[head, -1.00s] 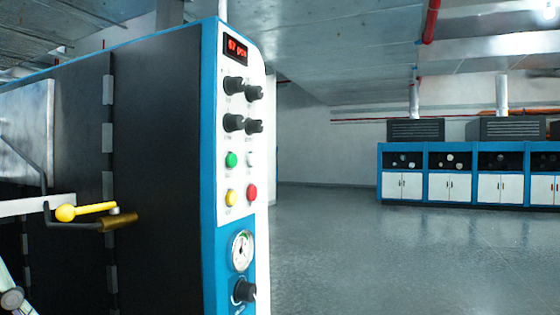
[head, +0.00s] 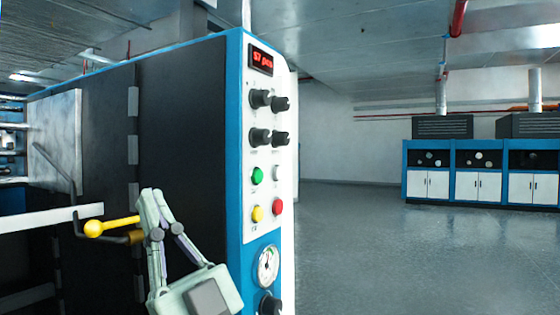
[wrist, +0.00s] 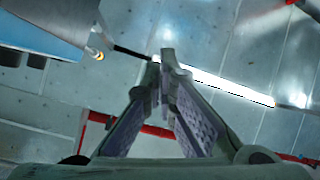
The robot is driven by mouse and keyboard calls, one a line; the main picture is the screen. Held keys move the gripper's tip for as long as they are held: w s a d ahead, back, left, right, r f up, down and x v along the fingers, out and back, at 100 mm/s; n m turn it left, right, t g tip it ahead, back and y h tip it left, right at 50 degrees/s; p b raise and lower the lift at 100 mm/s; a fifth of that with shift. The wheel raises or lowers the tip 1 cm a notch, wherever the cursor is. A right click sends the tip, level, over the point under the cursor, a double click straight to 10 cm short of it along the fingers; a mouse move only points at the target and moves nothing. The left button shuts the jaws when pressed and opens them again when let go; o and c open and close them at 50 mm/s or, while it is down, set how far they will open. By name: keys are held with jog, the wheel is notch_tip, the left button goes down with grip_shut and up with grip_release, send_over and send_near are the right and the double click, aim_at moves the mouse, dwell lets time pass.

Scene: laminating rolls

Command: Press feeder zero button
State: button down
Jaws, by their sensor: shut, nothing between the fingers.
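The control panel (head: 268,150) faces right on the end of a dark machine. It has a green button (head: 257,176), a white button (head: 277,172), a yellow button (head: 257,214) and a red button (head: 278,207). The labels are too small to read, so I cannot tell which is the feeder zero button. My gripper (head: 151,192) is shut and empty, pointing up in front of the dark side wall, left of the panel and apart from the buttons. In the wrist view its fingertips (wrist: 167,58) meet, with no button visible.
A red display (head: 262,60) and several black knobs (head: 260,98) sit above the buttons; a gauge (head: 267,266) sits below. A yellow-ended lever (head: 110,226) sticks out left of my gripper. Open floor (head: 370,245) lies right of the panel, with blue cabinets (head: 478,172) beyond.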

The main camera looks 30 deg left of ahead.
jog(key=w+d+r+m+t+h+p, duration=0.1)
jog(key=w+m+t, duration=0.1)
jog(key=w+t, duration=0.1)
jog(key=w+d+r+m+t+h+p, duration=0.1)
jog(key=w+d+m+t+h, duration=0.1)
jog(key=w, duration=0.4)
jog(key=w+d+r+m+t+h+p, duration=0.1)
jog(key=w+d+m+t, duration=0.1)
jog(key=w+m+t, duration=0.1)
jog(key=shift+w+d+r+m+t+h, duration=0.1)
jog(key=shift+w+m+t+h, duration=0.1)
jog(key=shift+w+t, duration=0.25)
jog(key=shift+w+d+r+m+t+h, duration=0.1)
jog(key=shift+w+m+t, duration=0.15)
jog(key=shift+t, duration=0.2)
jog(key=m+t+h+p, duration=0.2)
jog(key=m+t+h, duration=0.4)
jog(key=m+h, duration=0.1)
send_near(278, 173)
jog(key=w+d+r, duration=0.5)
jog(key=d, duration=0.1)
jog(key=shift+w+d+r+m, duration=0.1)
jog(key=shift+w+d+m, duration=0.05)
jog(key=shift+d+m, duration=0.15)
jog(key=shift+a, duration=0.1)
jog(key=a+p, duration=0.2)
jog(key=a, duration=0.6)
jog(key=shift+a, duration=0.25)
jog(key=shift+w+a, duration=0.1)
jog(key=shift+a, duration=0.05)
